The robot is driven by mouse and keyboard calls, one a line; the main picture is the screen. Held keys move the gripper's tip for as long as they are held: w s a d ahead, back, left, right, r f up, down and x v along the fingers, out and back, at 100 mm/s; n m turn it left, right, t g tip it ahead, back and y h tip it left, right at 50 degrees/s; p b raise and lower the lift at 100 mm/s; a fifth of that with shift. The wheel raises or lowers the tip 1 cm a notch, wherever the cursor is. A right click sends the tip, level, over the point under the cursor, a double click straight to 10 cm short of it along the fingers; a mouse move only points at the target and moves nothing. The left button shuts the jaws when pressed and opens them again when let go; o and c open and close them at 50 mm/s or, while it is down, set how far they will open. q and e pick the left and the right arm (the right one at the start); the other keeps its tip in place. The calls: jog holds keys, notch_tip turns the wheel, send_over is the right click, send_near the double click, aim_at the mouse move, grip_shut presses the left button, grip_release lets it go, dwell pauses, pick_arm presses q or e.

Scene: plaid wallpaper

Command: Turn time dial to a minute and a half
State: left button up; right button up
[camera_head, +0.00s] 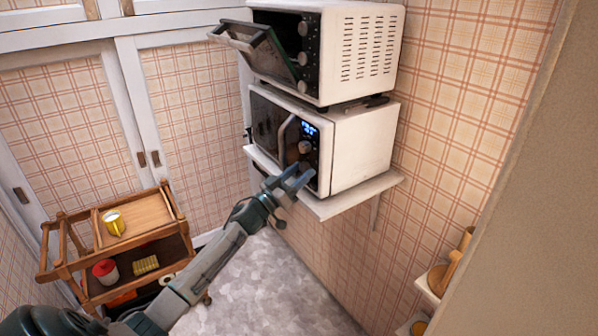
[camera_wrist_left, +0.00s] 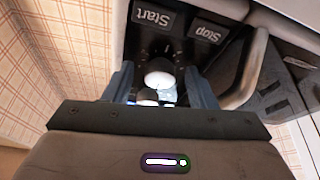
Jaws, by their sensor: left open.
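The microwave (camera_head: 362,150) stands on a wall shelf, its door shut and its display (camera_head: 310,130) lit blue; the digits are too small to read. A dial (camera_head: 305,147) shows below the display. In the left wrist view, a pale round dial (camera_wrist_left: 160,73) lies between my fingers, near the Start (camera_wrist_left: 152,18) and Stop (camera_wrist_left: 207,32) buttons. A second knob (camera_wrist_left: 147,96) is partly hidden by the gripper. I cannot tell which is the time dial. My left gripper (camera_head: 302,176) is open at the panel's lower part; contact is unclear. My right gripper is not in view.
A toaster oven (camera_head: 360,55) with its door (camera_head: 262,55) hanging open sits on top of the microwave. The shelf (camera_head: 335,207) juts out below. The microwave door handle (camera_wrist_left: 247,72) is close beside my left fingers. A wooden cart (camera_head: 165,228) stands at left.

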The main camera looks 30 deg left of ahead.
pick_arm(q)
jog(key=c, duration=1)
jog(key=shift+o, duration=0.2)
jog(key=shift+f+m, duration=0.1)
jog(key=shift+m, duration=0.3)
